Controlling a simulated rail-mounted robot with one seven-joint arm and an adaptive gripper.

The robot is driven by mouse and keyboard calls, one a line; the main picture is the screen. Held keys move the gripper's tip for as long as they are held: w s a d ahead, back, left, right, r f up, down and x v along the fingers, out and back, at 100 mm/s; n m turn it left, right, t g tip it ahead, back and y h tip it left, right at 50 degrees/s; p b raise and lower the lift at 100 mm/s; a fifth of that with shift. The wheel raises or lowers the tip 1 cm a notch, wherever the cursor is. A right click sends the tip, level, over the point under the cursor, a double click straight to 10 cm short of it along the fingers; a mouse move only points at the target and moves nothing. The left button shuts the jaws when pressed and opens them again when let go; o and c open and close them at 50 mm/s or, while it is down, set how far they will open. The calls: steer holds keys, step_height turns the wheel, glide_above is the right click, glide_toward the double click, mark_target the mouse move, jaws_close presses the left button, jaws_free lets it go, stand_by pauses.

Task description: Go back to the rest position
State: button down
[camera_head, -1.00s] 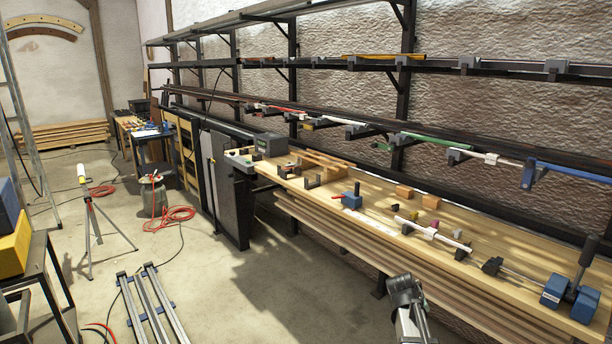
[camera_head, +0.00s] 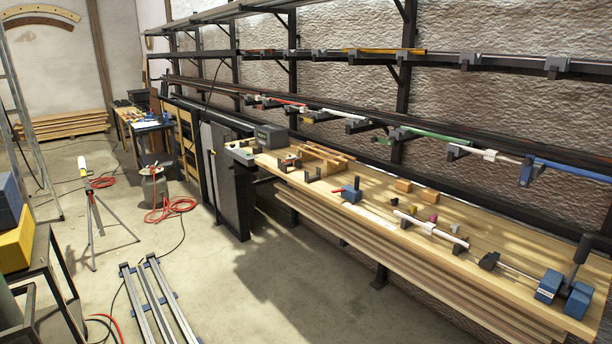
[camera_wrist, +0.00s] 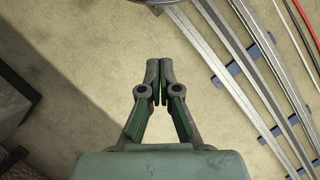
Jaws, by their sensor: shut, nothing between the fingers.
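My gripper (camera_wrist: 159,80) shows in the wrist view, with its two fingertips together and nothing between them. It points down at the bare concrete floor (camera_wrist: 90,50). Metal rails (camera_wrist: 250,70) lie on the floor to the right of the fingers, apart from them. In the head view my arm and gripper are not visible.
A long wooden workbench (camera_head: 470,218) with clamps and blocks runs along the right wall. Above it are racks with coloured bars (camera_head: 435,134). Floor rails (camera_head: 158,300), a tripod stand (camera_head: 92,215) and red cable (camera_head: 172,208) stand or lie left. The middle floor is clear.

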steer(key=s+a+f+g, duration=0.1)
steer(key=s+f+g, duration=0.1)
steer(key=s, duration=0.9)
steer(key=shift+s+a+p, duration=0.2)
steer(key=shift+s+p, duration=0.2)
steer(key=shift+p, duration=0.05)
